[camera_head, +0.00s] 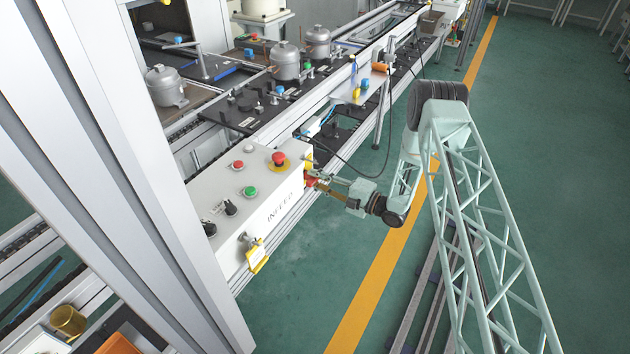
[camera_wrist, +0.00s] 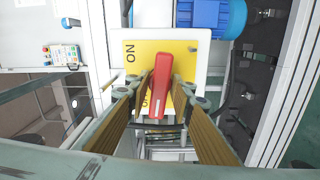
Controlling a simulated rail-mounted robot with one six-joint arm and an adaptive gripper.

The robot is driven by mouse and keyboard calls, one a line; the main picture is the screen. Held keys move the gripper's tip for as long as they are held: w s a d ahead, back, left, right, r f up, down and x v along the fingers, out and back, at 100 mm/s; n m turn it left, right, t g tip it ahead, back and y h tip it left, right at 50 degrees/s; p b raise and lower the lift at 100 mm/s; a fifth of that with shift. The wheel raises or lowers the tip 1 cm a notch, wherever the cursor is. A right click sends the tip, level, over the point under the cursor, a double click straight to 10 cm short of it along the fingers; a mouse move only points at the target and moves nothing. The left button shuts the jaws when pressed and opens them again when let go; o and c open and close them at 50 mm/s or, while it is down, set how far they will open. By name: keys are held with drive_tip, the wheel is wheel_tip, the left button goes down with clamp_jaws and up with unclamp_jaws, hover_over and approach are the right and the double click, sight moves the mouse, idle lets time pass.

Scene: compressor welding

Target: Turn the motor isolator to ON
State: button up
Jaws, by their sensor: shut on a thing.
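The motor isolator is a yellow plate (camera_wrist: 187,58) on a white box with a red rotary handle (camera_wrist: 159,88), in the wrist view. The word ON reads sideways at the plate's upper left. A second label beside the handle is mostly hidden by a finger. The handle lies nearly upright in the picture, slightly tilted. My gripper (camera_wrist: 161,92) has one finger on each side of the handle and is shut on it. In the head view my gripper (camera_head: 316,182) reaches the right end of the INFEED control box, where a bit of red and yellow shows.
The white INFEED box (camera_head: 238,238) carries a red emergency stop (camera_head: 279,159), push buttons, black knobs and a yellow tag (camera_head: 258,258). A dark cable (camera_head: 366,174) hangs near my gripper. Compressors (camera_head: 285,62) stand on the conveyor behind.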

drive_tip(key=m+b, duration=0.1)
drive_tip(key=m, duration=0.3)
drive_tip(key=shift+b, duration=0.3)
drive_tip(key=m+b, duration=0.1)
drive_tip(key=m, duration=0.3)
drive_tip(key=shift+m, duration=0.4)
drive_tip(key=m, duration=0.3)
drive_tip(key=shift+m+b, duration=0.3)
drive_tip(key=shift+b, duration=0.05)
drive_tip(key=shift+m, duration=2.2)
drive_tip(key=o, duration=0.6)
drive_tip(key=shift+d, duration=0.1)
